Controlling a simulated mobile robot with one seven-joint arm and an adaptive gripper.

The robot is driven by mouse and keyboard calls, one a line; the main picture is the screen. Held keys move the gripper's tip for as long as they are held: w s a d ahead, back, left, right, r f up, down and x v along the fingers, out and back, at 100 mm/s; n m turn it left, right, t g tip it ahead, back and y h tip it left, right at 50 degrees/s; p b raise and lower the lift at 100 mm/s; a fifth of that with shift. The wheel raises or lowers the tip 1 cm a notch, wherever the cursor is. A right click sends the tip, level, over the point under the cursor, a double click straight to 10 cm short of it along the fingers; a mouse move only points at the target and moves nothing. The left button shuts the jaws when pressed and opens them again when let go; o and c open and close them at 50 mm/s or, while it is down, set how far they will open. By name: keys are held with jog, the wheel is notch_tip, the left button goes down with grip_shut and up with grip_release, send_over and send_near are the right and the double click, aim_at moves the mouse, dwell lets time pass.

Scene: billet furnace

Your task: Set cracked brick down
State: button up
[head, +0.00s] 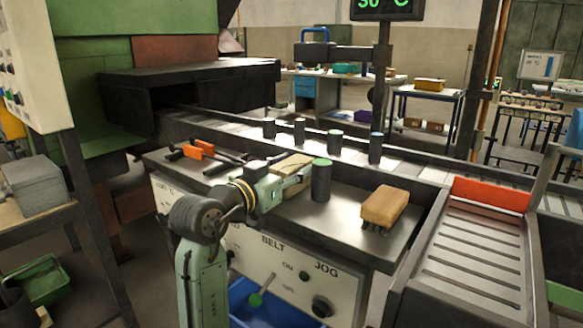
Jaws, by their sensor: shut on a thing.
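The cracked brick (291,162) is a tan block, seen partly behind my gripper (300,174) above the steel bench top (338,222). My gripper is pale green and is shut on the brick. The arm and fingers hide much of the brick, and no crack can be made out. I cannot tell whether the brick touches the bench top.
A dark billet with a green top (321,182) stands just right of my gripper. A wooden brush (384,207) lies farther right. Orange-handled tongs (199,150) lie at left. Several billets (335,142) stand on the conveyor behind.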

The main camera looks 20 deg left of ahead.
jog(key=shift+f, duration=0.1)
jog(key=o, duration=1.2)
jog(key=shift+c, duration=0.2)
jog(key=shift+r, duration=0.2)
jog(key=b+v, duration=0.2)
jog(key=v, duration=1)
